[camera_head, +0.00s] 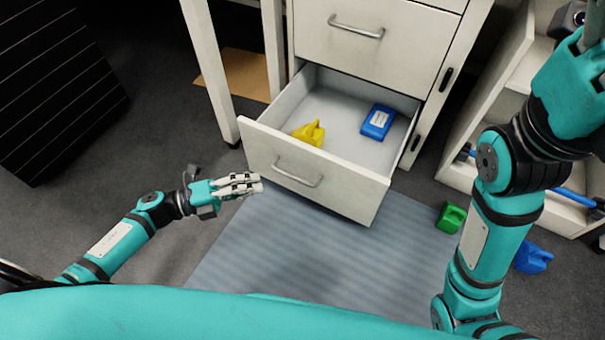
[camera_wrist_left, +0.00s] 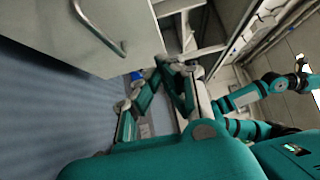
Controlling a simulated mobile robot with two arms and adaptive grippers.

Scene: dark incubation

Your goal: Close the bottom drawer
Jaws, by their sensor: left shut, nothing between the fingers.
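The bottom drawer (camera_head: 315,170) of the white cabinet is pulled well out, with a bar handle (camera_head: 299,173) on its front. Inside it lie a yellow jug-like object (camera_head: 310,133) and a blue flat box (camera_head: 378,122) with a pale label. My left gripper (camera_head: 258,187) is shut and empty, by the left part of the drawer front, left of the handle. I cannot tell whether it touches the front. The left wrist view shows a pale front panel with a handle (camera_wrist_left: 100,30) close up. My right gripper (camera_head: 592,28) is only partly seen at the top right edge.
A closed drawer (camera_head: 375,45) is above the open one. A green object (camera_head: 451,217) and a blue object (camera_head: 532,257) lie on the floor at right, near a white shelf unit (camera_head: 490,95). A white leg (camera_head: 213,75) stands left of the cabinet. A grey-blue mat (camera_head: 330,250) lies in front.

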